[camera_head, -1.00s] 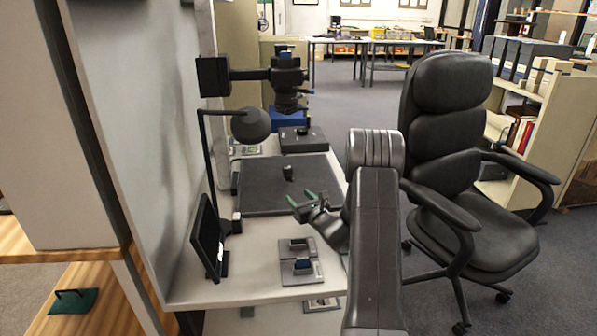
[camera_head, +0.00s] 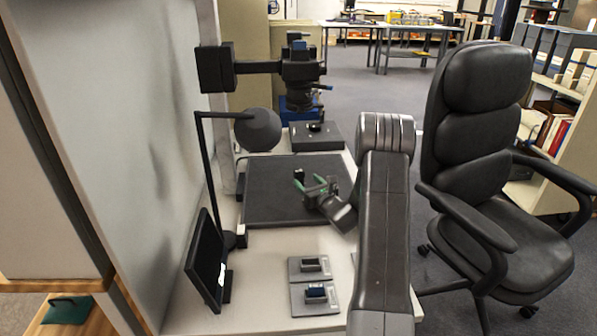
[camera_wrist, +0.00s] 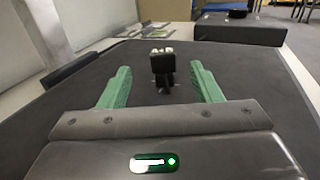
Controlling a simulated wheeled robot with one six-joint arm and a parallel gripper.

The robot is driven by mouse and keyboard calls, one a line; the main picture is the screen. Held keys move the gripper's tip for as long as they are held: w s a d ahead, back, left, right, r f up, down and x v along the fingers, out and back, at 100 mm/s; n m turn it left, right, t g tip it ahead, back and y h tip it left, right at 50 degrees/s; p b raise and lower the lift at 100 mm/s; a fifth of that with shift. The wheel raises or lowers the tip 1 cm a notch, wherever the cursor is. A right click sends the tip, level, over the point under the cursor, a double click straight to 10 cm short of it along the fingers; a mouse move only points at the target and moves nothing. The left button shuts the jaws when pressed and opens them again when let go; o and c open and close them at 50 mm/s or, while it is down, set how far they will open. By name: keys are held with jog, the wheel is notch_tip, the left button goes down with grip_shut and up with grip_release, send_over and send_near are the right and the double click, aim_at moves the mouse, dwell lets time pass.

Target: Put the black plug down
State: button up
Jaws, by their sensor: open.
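The black plug (camera_wrist: 163,66) stands upright on the dark board (camera_wrist: 75,105), with two pale metal tips on top. In the head view the plug (camera_head: 299,174) is at my fingertips and partly hard to make out against the board (camera_head: 265,205). My gripper (camera_head: 309,186) is low over the board's right half. In the wrist view my gripper (camera_wrist: 160,72) has its two green fingers spread wide, one on each side of the plug, with a visible gap on both sides. Nothing is held.
A black column with a camera head (camera_head: 300,72) stands behind the board. Two grey plates with sockets (camera_head: 315,297) lie in front. A black chair (camera_head: 485,150) is at the right.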

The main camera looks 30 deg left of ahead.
aim_at(301, 173)
jog(key=shift+w+a, duration=0.3)
jog(key=shift+w, duration=0.15)
jog(key=x, duration=0.7)
jog(key=shift+a+b, duration=0.1)
jog(key=shift+b, duration=0.2)
jog(key=c, duration=1.1)
